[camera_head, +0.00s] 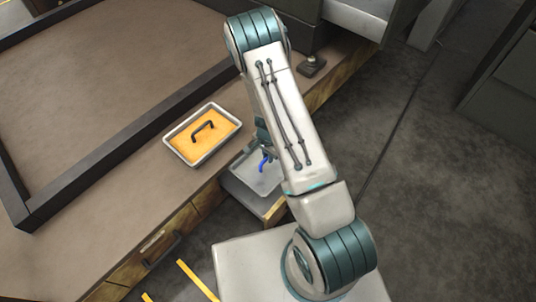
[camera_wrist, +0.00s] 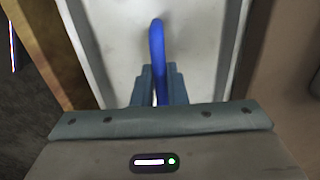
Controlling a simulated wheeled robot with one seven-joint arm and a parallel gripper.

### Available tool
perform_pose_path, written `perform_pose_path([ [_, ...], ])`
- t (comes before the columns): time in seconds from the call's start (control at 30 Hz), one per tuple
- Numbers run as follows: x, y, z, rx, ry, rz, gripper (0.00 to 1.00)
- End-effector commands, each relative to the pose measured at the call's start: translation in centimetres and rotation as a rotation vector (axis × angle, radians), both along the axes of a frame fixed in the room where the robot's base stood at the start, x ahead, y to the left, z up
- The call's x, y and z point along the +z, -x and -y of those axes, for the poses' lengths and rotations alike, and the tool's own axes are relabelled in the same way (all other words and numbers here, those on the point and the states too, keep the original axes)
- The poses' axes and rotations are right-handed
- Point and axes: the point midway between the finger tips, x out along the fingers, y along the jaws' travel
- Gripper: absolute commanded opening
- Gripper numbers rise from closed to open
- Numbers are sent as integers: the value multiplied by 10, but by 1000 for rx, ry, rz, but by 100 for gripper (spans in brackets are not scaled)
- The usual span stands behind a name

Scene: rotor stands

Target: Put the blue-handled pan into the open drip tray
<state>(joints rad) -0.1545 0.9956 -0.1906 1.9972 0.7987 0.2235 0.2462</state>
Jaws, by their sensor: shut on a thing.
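The blue-handled pan is a shallow grey-white pan (camera_head: 245,172) with an arched blue handle (camera_head: 264,163). In the wrist view the pan (camera_wrist: 115,40) fills the middle, and its blue handle (camera_wrist: 157,45) runs between my fingers. My gripper (camera_head: 265,153) is shut on the handle; its fingers also show in the wrist view (camera_wrist: 158,88). The pan is over or inside the open drip tray (camera_head: 273,209), a pulled-out drawer with a wooden front. I cannot tell whether it rests on the bottom. My arm hides the right part of both.
An orange-filled pan (camera_head: 188,146) with a black handle sits on the brown bench, left of the drawer. A dark raised frame (camera_head: 120,143) borders the bench top behind it. A small dark knobbed post (camera_head: 312,66) stands on the bench at the upper right. Grey floor is clear at right.

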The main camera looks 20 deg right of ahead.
Motion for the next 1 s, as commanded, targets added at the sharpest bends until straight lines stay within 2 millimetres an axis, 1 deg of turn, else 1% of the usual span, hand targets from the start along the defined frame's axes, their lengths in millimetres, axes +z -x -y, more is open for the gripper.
perform_pose_path([
  [0.03, -8, 0, 0, 0, 0, 0, 0],
  [1.0, -84, 0, 0, 0, -1, -1, 0],
])
